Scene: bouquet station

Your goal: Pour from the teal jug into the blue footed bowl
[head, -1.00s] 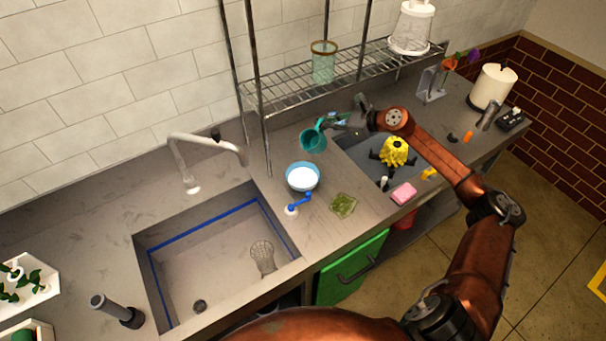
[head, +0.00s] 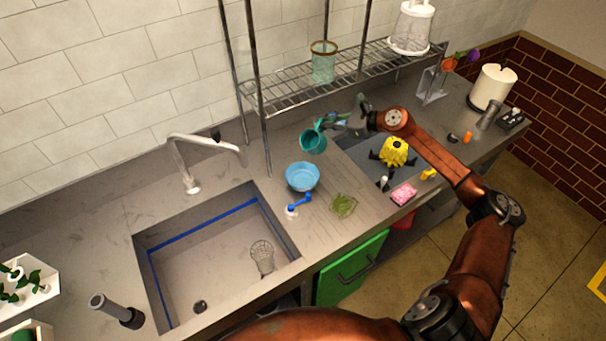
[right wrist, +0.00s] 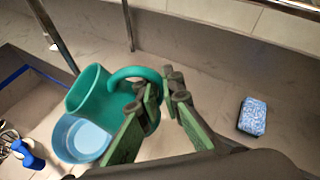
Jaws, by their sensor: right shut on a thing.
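The teal jug (head: 313,142) is held by its handle in my right gripper (head: 332,122), which is shut on it. The jug is tilted, with its mouth facing left toward the bowl, and is clear of the counter. The blue footed bowl (head: 302,177) stands on the counter just below and left of the jug in the head view. In the right wrist view, the jug (right wrist: 98,100) overlaps the far edge of the bowl (right wrist: 80,139), whose inside looks pale blue. I see no stream between them. My left gripper is not in view.
A blue-handled tool (head: 299,205) lies close in front of the bowl. A green mat-like patch (head: 343,206) and a pink sponge (head: 404,194) lie to its right. The sink (head: 205,268) opens at left; the wire shelf (head: 290,92) stands behind. A bluish block (right wrist: 252,117) lies right of my gripper.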

